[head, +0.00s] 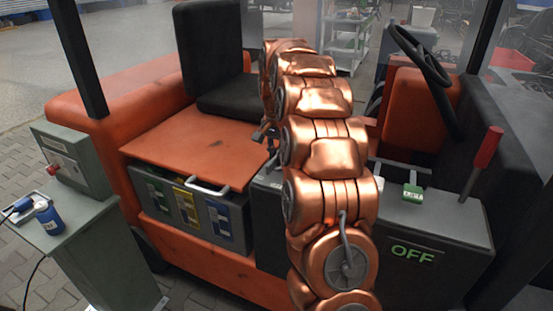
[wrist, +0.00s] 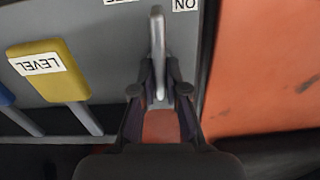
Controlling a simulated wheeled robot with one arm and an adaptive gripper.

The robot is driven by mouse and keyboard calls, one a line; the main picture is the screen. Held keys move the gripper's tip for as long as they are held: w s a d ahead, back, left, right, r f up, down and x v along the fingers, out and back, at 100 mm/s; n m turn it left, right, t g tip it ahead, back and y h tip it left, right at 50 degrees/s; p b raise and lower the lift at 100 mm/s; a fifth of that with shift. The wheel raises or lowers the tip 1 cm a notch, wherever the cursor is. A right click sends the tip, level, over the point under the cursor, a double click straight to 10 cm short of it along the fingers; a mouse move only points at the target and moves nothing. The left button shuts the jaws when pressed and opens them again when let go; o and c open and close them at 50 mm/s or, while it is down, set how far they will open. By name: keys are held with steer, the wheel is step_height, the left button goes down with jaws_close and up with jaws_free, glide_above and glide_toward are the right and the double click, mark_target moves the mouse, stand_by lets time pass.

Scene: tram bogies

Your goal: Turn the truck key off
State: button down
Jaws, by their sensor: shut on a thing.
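A flat grey handle, which looks like the truck key (wrist: 158,30), stands up from a grey panel (wrist: 110,30) in the wrist view. My gripper (wrist: 158,72) has its two dark fingers on either side of it and is shut on it. A label reading ON, upside down in the picture, lies just right of the key's top end. In the head view my gripper (head: 264,134) shows only partly beside my copper arm, at the truck's orange deck. The key itself is hidden there.
A yellow lever (wrist: 58,72) marked LEVEL stands left of the key. In the head view, the truck (head: 190,145) has a black seat (head: 225,90), a steering wheel (head: 420,52), a red-handled lever (head: 485,150) and a panel lettered OFF (head: 413,253). A grey cabinet (head: 85,160) stands at left.

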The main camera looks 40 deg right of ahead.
steer(key=shift+n, duration=0.4)
steer(key=c, duration=1.2)
jaws_free()
steer(key=shift+r, duration=3.75)
